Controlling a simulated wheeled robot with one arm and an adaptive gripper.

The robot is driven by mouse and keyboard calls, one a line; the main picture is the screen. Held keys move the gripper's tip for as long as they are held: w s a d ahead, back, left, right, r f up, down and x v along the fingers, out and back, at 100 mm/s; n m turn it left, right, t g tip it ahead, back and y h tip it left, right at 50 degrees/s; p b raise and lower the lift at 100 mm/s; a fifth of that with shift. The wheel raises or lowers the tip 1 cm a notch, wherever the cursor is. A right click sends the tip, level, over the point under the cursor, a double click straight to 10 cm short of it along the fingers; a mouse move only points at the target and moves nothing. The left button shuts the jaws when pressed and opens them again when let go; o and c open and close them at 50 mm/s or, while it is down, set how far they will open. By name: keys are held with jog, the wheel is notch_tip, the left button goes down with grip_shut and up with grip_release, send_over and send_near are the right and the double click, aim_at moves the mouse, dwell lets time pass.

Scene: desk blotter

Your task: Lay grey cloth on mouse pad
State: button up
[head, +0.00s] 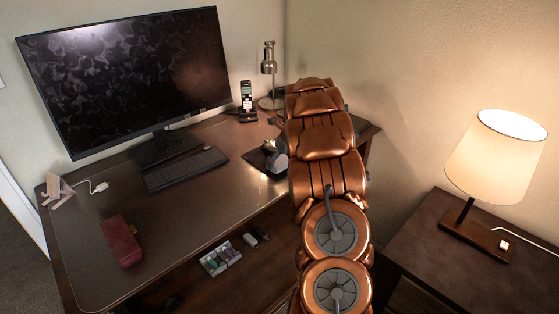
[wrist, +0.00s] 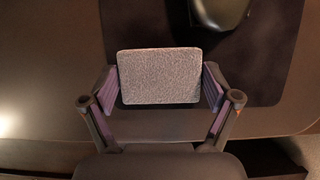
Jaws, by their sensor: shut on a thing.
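The grey cloth (wrist: 159,75) is a flat, folded-looking rectangle with a rough weave. My gripper (wrist: 163,90) is shut on it, with one finger at each side edge in the wrist view. The dark mouse pad (wrist: 277,75) lies beyond and below the cloth in that view. A dark rounded thing, perhaps a mouse (wrist: 222,8), rests on the pad at the top edge. In the head view the mouse pad (head: 256,158) shows at the right part of the desk, partly hidden by my arm. Whether the cloth touches the pad I cannot tell.
A keyboard (head: 185,169) and a large monitor (head: 130,75) stand left of the pad. A phone in a dock (head: 247,103) and a metal lamp (head: 268,65) are behind it. A red case (head: 120,241) lies at the left front. The desk middle (head: 185,215) is clear.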

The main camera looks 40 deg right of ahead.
jog(key=o, duration=0.9)
jog(key=shift+f, duration=0.1)
jog(key=shift+c, duration=0.2)
jog(key=v, duration=1.2)
jog(key=s+a+r+n+g, duration=0.1)
jog(key=s+a+n, duration=0.2)
jog(key=a+n, duration=0.5)
jog(key=s+a+r+n+g+y, duration=0.1)
jog(key=s+a+n, duration=0.25)
jog(key=a, duration=0.85)
jog(key=s+a+n+g, duration=0.25)
jog(key=a+n, duration=0.35)
jog(key=a, duration=0.4)
jog(key=s+a+f+n, duration=0.1)
jog(key=s+a+n, duration=0.3)
jog(key=s+n, duration=0.2)
jog(key=s+a+f+n+g, duration=0.1)
jog(key=s+a+n, duration=0.3)
jog(key=s, duration=0.6)
jog(key=s+a+f+n+g+h, duration=0.1)
jog(key=s+a+f+n, duration=0.1)
jog(key=s+a+n, duration=0.3)
jog(key=s+n, duration=0.3)
jog(key=shift+n, duration=0.35)
